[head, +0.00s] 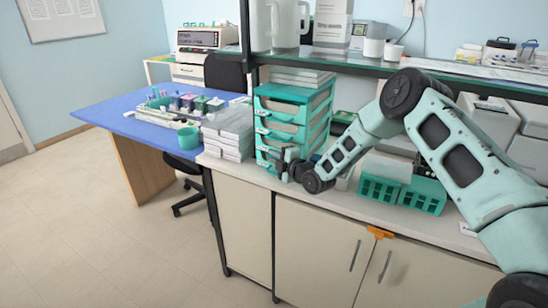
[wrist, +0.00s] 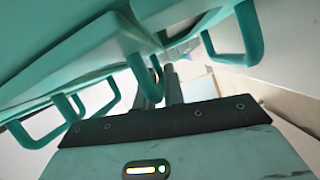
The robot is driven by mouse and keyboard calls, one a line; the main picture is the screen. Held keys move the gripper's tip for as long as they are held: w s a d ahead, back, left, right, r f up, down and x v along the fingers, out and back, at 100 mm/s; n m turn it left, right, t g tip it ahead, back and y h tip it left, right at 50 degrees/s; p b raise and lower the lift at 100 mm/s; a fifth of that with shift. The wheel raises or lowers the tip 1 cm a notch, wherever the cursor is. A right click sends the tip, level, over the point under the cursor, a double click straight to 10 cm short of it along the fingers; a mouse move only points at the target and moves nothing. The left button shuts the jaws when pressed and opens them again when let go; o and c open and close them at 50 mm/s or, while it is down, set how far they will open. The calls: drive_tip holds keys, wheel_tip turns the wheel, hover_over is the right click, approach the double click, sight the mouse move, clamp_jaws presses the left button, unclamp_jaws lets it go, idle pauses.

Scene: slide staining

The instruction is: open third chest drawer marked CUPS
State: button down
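A teal chest of several drawers (head: 293,122) stands on the counter in the head view. Its drawers look closed, with small pale labels too small to read at their front left. My gripper (head: 287,168) is at the lower front of the chest, near the lower drawer handles. In the wrist view, teal loop handles stick out from the drawer fronts. The two dark fingers of my gripper (wrist: 160,85) point at one handle (wrist: 155,65), with a narrow gap between them. The handle's end is at the fingertips; whether they grip it is unclear.
Stacked clear boxes (head: 229,132) stand left of the chest. Teal racks (head: 402,192) stand to its right, under my arm. A shelf (head: 350,63) runs above. A blue table (head: 125,118) with a teal cup (head: 189,138) is further left. The floor at left is clear.

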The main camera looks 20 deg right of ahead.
drive_tip(key=s+a+b, duration=0.3)
drive_tip(key=s+a, duration=1)
drive_tip(key=shift+s+a+f+b, duration=0.2)
drive_tip(key=shift+s+b, duration=0.15)
drive_tip(key=shift+b, duration=0.05)
drive_tip(key=c, duration=1.5)
unclamp_jaws()
drive_tip(key=shift+c, duration=0.2)
drive_tip(key=p+v, duration=0.1)
drive_tip(key=v, duration=1.6)
drive_tip(key=shift+s+p, duration=0.15)
drive_tip(key=shift+p, duration=0.2)
